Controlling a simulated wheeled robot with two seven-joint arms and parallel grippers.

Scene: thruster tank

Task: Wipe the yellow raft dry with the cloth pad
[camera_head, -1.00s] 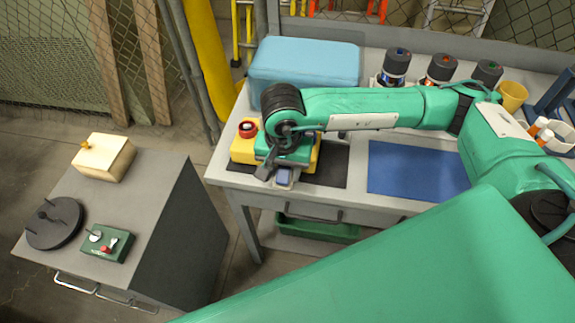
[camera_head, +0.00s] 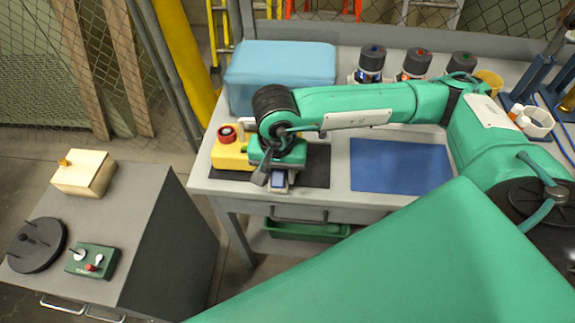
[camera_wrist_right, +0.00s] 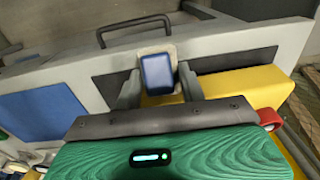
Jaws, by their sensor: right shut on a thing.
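The yellow raft (camera_head: 230,154) sits on the dark mat at the left end of the bench, with a red round knob on its left part. My right wrist and arm cover its right part. My right gripper (camera_head: 277,178) is over the raft's right part, shut on the cloth pad (camera_head: 279,181), a blue block with a pale border. In the right wrist view the pad (camera_wrist_right: 157,73) is between the two fingers, with the yellow raft (camera_wrist_right: 245,86) just beside and below it. I cannot tell whether the pad touches the raft. My left gripper is not in view.
A light blue box (camera_head: 280,66) stands behind the raft. A blue mat (camera_head: 400,166) lies clear to the right. Several dark-capped bottles (camera_head: 371,63) and a yellow cup (camera_head: 489,82) stand at the back. A grey cabinet (camera_head: 120,215) is at left, apart from the bench.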

